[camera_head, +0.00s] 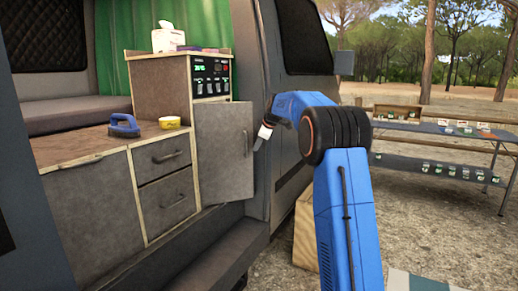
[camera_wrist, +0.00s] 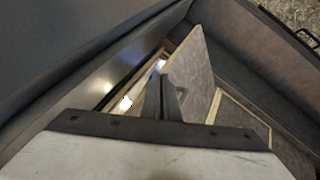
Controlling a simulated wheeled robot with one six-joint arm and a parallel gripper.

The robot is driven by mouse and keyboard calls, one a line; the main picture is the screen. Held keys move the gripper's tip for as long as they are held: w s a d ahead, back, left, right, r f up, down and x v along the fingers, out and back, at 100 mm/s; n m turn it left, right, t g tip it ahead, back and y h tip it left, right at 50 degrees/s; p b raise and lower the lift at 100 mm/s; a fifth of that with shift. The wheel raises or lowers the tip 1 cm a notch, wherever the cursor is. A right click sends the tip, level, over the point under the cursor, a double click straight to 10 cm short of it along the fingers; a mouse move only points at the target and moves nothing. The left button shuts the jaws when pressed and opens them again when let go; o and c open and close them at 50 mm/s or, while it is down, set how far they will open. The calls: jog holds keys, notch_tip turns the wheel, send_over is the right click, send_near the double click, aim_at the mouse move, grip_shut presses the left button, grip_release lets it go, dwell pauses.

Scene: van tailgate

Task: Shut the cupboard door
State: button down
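The cupboard door (camera_head: 222,155) is a grey panel with an upright handle near its right edge. It stands open, swung out from the cabinet beneath the control panel. My gripper (camera_head: 262,137) is just right of the handle, close to the door's free edge. In the wrist view the dark fingers (camera_wrist: 161,98) stand close together with nothing seen between them, beside the door (camera_wrist: 198,75) with its pale wooden edge. I cannot tell whether they touch it. A bright gap shows left of the fingers.
Drawers (camera_head: 164,200) lie left of the door, below a counter with a blue object (camera_head: 124,126) and a yellow bowl (camera_head: 169,122). The van's side wall (camera_head: 252,60) is close by my arm. A table (camera_head: 445,130) with small items stands outside at right.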

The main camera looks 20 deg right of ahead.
jog(key=shift+w+d+n+y, duration=0.1)
jog(key=shift+w+n+y, duration=0.35)
jog(key=shift+w, duration=0.85)
jog(key=shift+w+n+y, duration=0.25)
jog(key=shift+w+n, duration=0.4)
jog(key=shift+w, duration=0.65)
jog(key=shift+r, duration=0.1)
